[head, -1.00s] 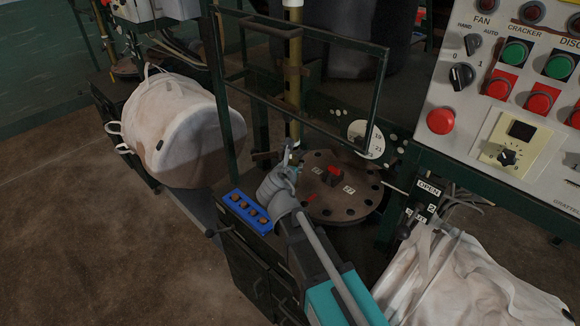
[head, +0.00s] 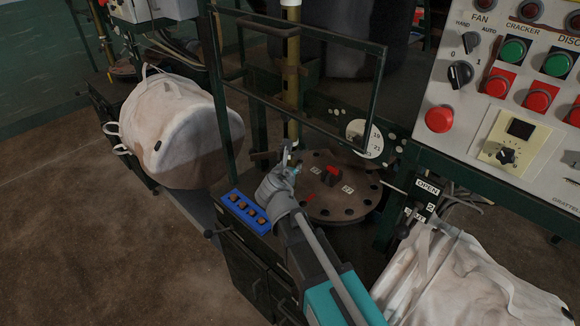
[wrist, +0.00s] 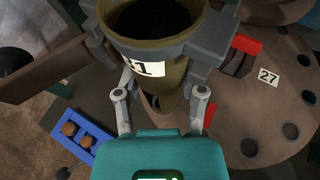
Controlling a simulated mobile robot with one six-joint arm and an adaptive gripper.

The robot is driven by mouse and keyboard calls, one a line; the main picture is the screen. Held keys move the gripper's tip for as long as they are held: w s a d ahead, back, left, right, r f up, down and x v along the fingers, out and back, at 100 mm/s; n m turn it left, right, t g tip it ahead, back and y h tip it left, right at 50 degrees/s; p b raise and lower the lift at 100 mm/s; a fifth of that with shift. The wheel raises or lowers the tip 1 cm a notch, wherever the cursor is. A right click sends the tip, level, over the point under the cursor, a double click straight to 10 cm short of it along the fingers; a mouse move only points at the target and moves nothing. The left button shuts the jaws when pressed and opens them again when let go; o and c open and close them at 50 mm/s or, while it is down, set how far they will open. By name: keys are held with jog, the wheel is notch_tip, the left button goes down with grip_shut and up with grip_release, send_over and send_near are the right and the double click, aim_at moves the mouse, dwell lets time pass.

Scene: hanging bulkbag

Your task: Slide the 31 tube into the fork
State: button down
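The 31 tube (wrist: 165,55) is olive-yellow with an open dark top and a white label, its first digit partly cut off. It fills the upper middle of the wrist view. My gripper (wrist: 160,72) has its grey pads against both sides of the tube, shut on it. In the head view my gripper (head: 287,160) is beside the round plate; the tube is hard to tell there from a yellowish upright pole (head: 293,90). A brown flat bar (wrist: 40,68) reaches toward the tube from the left. I cannot tell for sure whether it is the fork.
A dark round plate (head: 345,203) with holes, number labels and a red-topped block lies right of my gripper. A blue tray (head: 238,199) with several brown pieces is to the left. A dark frame (head: 387,90) stands behind. White bags hang left and lower right; a control panel is right.

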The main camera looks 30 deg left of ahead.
jog(key=shift+c, duration=0.5)
grip_release()
jog(key=shift+r, duration=0.2)
